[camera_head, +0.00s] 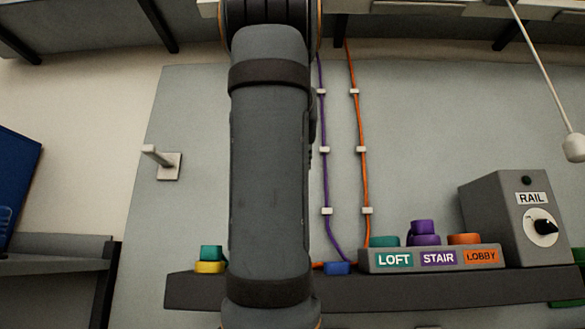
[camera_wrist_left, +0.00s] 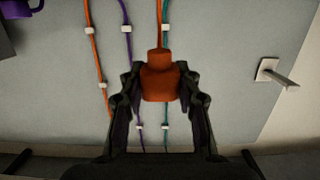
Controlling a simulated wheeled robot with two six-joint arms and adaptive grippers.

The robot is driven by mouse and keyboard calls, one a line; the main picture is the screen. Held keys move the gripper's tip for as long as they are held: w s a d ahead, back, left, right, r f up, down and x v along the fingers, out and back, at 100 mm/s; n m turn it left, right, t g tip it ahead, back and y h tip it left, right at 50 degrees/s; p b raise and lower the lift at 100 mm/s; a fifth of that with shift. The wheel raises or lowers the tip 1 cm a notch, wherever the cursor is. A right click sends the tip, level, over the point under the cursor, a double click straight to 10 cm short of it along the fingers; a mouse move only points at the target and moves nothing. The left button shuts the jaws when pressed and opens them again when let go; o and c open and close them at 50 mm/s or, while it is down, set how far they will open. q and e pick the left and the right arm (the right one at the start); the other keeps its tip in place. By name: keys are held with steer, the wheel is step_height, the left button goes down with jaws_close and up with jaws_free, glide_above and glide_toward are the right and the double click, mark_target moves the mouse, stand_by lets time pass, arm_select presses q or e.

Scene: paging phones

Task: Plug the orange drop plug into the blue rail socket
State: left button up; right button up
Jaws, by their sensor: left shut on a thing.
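In the left wrist view the orange drop plug (camera_wrist_left: 160,82) sits between the fingers of my left gripper (camera_wrist_left: 160,92), which is shut on it. Its narrow end points to the top of that view, where an orange cord runs on from it. In the head view my arm covers the middle, and neither the gripper nor the held plug shows. The blue rail socket (camera_head: 337,268) sits on the dark rail (camera_head: 420,292), just right of my arm. Its top looks empty. My right gripper is in neither view.
A box labelled LOFT, STAIR and LOBBY (camera_head: 432,262) holds teal, purple and orange sockets; a purple plug (camera_head: 423,227) stands on the purple one. A RAIL box (camera_head: 510,215) with a knob stands right. A teal piece (camera_head: 211,253) sits on a yellow one (camera_head: 210,267). A wall hook (camera_head: 168,165) juts out left.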

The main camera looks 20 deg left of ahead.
arm_select(q)
steer(key=w+d+p, duration=0.2)
steer(key=w+p, duration=0.1)
steer(key=w, duration=0.5)
steer(key=w+d+p, duration=0.2)
steer(key=w+p, duration=0.1)
steer(key=w, duration=0.5)
steer(key=shift+d+p, duration=0.35)
